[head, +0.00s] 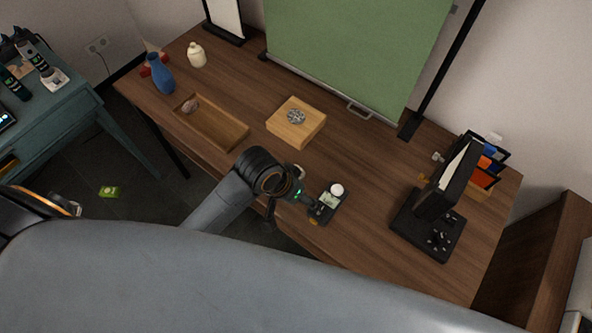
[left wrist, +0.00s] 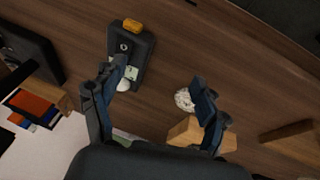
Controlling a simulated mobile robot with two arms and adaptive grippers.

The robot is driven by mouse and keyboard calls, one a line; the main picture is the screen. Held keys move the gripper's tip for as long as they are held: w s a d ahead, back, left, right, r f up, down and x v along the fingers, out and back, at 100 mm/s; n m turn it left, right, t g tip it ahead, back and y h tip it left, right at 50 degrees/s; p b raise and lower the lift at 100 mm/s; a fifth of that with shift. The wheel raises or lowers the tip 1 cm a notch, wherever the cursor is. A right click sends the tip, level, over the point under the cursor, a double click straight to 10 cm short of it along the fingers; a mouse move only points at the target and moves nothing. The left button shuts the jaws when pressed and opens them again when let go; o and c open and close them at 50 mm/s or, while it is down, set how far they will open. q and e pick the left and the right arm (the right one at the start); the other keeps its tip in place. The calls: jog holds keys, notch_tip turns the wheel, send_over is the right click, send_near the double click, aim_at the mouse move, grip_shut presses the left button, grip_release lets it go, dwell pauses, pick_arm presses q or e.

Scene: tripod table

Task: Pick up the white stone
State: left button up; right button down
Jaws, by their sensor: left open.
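A small pale pinkish-grey stone (head: 190,105) lies at the left end of a shallow wooden tray (head: 232,134); I cannot tell if it is the white stone. A light grey, patterned round piece (head: 296,116) sits on a square wooden block (head: 308,129). In the left wrist view this piece (left wrist: 184,100) looks whitish and is partly hidden by a finger. My left gripper (head: 290,207) is open over the table's front edge, beside a dark handheld device. My right gripper is not seen.
The dark device (head: 322,210) has a white dome, a small display and an orange part. A black stand (head: 427,229) is at the right. A blue vase (head: 161,76) and cream jar (head: 197,56) stand at the back left. A green backdrop (head: 355,50) rises behind.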

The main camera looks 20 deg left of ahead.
pick_arm(q)
jog(key=w+d+r+m+g, duration=0.1)
jog(key=w+d+r, duration=0.2)
jog(key=w+r, duration=0.2)
jog(key=w+a+r+n+g+y, duration=0.1)
jog(key=w+a+r+g+y, duration=0.1)
jog(key=w+a+r+y, duration=0.25)
jog(key=shift+h, duration=0.65)
jog(key=f, duration=0.2)
jog(key=a+f, duration=0.1)
jog(key=f, duration=0.2)
jog(key=a+f+p, duration=0.1)
jog(key=f, duration=0.1)
jog(key=shift+s+f, duration=0.2)
jog(key=shift+f, duration=0.05)
jog(key=f, duration=0.3)
jog(key=f+p, duration=0.1)
jog(key=shift+s+f, duration=0.35)
jog(key=shift+f, duration=0.4)
jog(key=shift+c, duration=0.2)
jog(key=c, duration=1.2)
